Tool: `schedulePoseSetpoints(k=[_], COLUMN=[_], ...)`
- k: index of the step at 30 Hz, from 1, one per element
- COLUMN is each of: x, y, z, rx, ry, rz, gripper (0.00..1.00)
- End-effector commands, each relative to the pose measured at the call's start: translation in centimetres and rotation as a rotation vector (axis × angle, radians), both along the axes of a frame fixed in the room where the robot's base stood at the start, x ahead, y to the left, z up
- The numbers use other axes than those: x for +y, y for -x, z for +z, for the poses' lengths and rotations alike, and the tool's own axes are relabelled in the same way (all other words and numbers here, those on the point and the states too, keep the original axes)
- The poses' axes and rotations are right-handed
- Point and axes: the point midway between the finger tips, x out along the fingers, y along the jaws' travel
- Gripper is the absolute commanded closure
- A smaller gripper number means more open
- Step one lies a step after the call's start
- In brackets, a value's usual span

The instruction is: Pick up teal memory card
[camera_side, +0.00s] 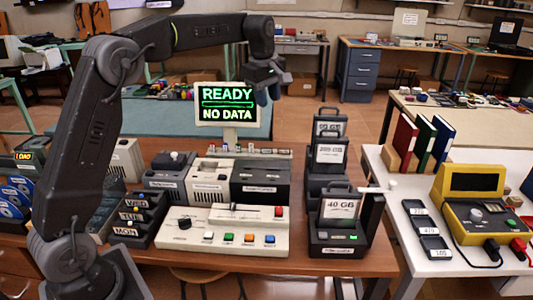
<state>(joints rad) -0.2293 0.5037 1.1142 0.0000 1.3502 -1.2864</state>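My gripper (267,93) hangs from the raised arm, high above the bench beside the right edge of the display screen (227,104). Its fingers point down, and nothing can be made out between them. They are too small and dark to tell whether they are open or shut. I cannot pick out a teal memory card with certainty. Dark upright cartridges with white labels stand right of centre, the front one reading "40 GB" (340,208) in a dark holder (336,244). The display reads "READY NO DATA".
A white control panel (222,243) with coloured buttons lies at the bench front. Grey boxy devices (207,182) stand behind it. Dark trays (137,216) and blue discs (14,197) are at left. A white side table at right holds a yellow device (476,184) and several books (440,141).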

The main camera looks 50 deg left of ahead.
Motion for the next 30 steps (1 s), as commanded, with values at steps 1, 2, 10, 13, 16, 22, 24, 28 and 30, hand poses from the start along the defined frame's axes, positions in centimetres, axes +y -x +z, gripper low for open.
schedulePoseSetpoints(k=[1, 2, 10, 13, 16, 22, 24, 28, 30], x=[1.3, 1.9, 7.4, 8.7, 9.5, 10.0, 10.0, 10.0, 10.0], y=[-1.6, -2.4, -7.0, -7.5, -7.7, -7.8, -7.8, -7.8, -7.8], z=[-1.6, -2.4, -10.6, -13.1, -14.6, -16.4, -17.1, -17.9, -18.3], rx=[0.020, 0.029, 0.106, 0.125, 0.137, 0.146, 0.146, 0.143, 0.144], ry=[0.016, 0.025, 0.087, 0.099, 0.105, 0.108, 0.109, 0.109, 0.109], rz=[0.083, 0.135, 0.587, 0.710, 0.791, 0.842, 0.842, 0.840, 0.840], gripper=[0.66, 0.66, 0.66, 0.66, 0.66, 0.66, 0.66, 0.66, 0.66])
